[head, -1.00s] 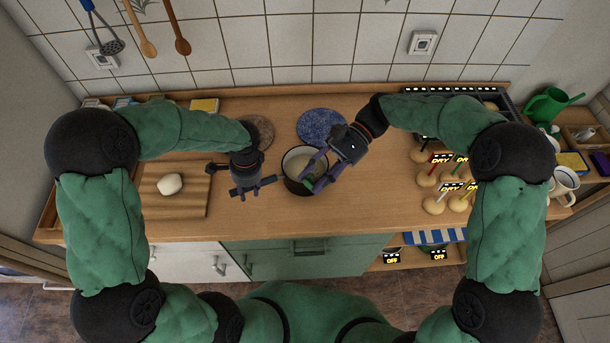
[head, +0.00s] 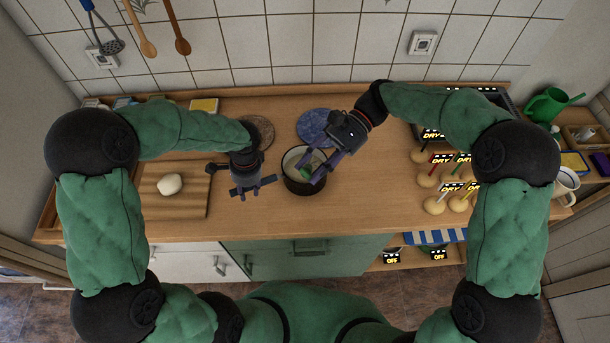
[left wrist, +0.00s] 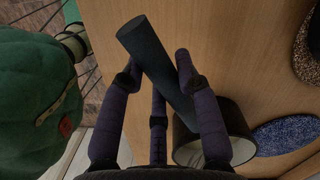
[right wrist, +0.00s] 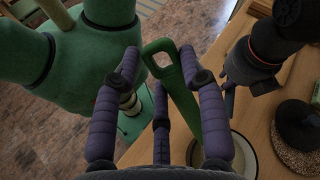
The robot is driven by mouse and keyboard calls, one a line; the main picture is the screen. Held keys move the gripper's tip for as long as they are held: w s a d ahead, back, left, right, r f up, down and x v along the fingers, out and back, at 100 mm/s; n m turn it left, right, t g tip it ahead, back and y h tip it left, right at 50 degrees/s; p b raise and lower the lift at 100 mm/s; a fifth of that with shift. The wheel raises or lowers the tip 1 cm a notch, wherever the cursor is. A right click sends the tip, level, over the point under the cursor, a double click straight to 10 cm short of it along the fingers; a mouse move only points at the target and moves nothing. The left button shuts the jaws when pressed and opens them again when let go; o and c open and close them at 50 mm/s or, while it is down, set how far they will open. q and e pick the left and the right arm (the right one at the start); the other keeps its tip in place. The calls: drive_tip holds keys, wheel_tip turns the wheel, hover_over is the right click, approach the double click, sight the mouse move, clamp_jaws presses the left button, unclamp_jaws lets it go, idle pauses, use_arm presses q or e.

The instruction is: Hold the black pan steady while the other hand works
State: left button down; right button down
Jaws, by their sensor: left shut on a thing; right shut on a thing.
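The black pan (head: 303,188) stands on the wooden counter, with a pale inside. Its dark handle (left wrist: 150,55) runs between the fingers of my left gripper (head: 253,189). My left gripper is shut on this handle, left of the pan; the handle is mostly hidden by the gripper in the head view. My right gripper (head: 311,172) is shut on a green utensil (right wrist: 184,95) with a hole in its handle end. The utensil reaches down into the pan, and its green part (head: 317,157) shows inside the rim. Its lower tip is hard to make out.
A cutting board (head: 190,202) with a pale lump (head: 170,184) lies at the left. A blue speckled round mat (head: 320,127) and a brown one (head: 261,130) lie behind the pan. Several tagged round items (head: 434,205) stand at the right.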

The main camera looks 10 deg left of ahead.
drive_tip(key=shift+r, duration=2.6)
use_arm(q)
drive_tip(key=c, duration=0.8)
unclamp_jaws()
drive_tip(key=r, duration=0.8)
drive_tip(key=w+d+r, duration=0.1)
drive_tip(key=r, duration=0.3)
drive_tip(key=shift+d, duration=0.1)
